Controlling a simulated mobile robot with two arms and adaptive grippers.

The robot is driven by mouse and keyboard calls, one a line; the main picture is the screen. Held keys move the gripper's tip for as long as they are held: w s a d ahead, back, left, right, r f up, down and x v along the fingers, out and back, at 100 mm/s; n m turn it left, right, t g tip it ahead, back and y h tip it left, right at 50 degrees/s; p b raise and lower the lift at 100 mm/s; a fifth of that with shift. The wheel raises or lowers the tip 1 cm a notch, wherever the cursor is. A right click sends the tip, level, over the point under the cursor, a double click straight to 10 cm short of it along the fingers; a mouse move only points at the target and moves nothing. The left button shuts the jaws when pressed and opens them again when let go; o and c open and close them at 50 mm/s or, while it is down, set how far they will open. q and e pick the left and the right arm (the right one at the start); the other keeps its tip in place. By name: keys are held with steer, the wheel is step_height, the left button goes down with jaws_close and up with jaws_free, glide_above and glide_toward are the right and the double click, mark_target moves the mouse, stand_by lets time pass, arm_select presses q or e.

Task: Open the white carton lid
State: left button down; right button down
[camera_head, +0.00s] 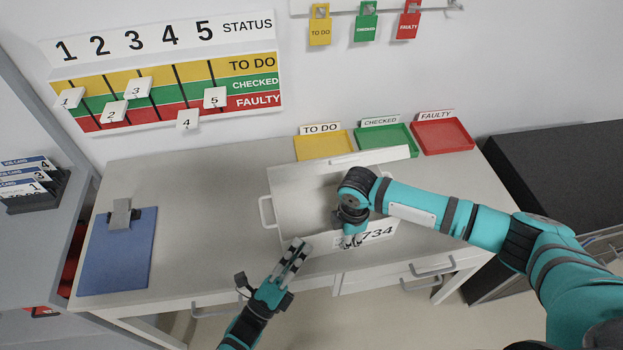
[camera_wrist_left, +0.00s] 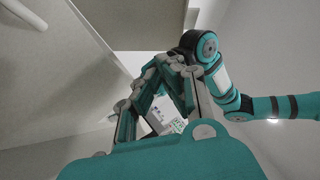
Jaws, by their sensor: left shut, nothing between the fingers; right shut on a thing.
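The white carton (camera_head: 287,190) stands on the worktop, with a handle on its left side and a label (camera_head: 378,233) reading 734 on its front. A pale strip (camera_head: 370,157), perhaps the lid's edge, runs along its back; my right arm hides much of the top, so I cannot tell how the lid stands. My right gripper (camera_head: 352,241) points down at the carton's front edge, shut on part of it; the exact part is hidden. My left gripper (camera_head: 297,250) is shut and empty, near the front left corner. Its fingers fill the middle of the left wrist view (camera_wrist_left: 158,98).
Yellow (camera_head: 322,147), green (camera_head: 388,141) and red (camera_head: 442,137) trays stand behind the carton. A blue clipboard (camera_head: 118,252) lies at the left; the worktop between it and the carton is clear. Drawers with handles (camera_head: 432,266) are below the front edge. A dark cabinet (camera_head: 560,165) is at right.

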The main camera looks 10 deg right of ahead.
mark_target(332, 163)
arm_select(q)
steer(key=r+m, duration=0.1)
steer(key=w+a+m, duration=0.1)
steer(key=r+m+h, duration=0.1)
steer(key=shift+w+a+r, duration=0.3)
steer(key=w+a+r+x, duration=0.1)
steer(key=a+x, duration=0.1)
steer(key=x, duration=1.1)
steer(key=shift+w+a+r+m, duration=0.15)
steer(key=shift+w+a+m, duration=0.05)
steer(key=shift+w+m, duration=0.1)
steer(key=shift+s, duration=0.1)
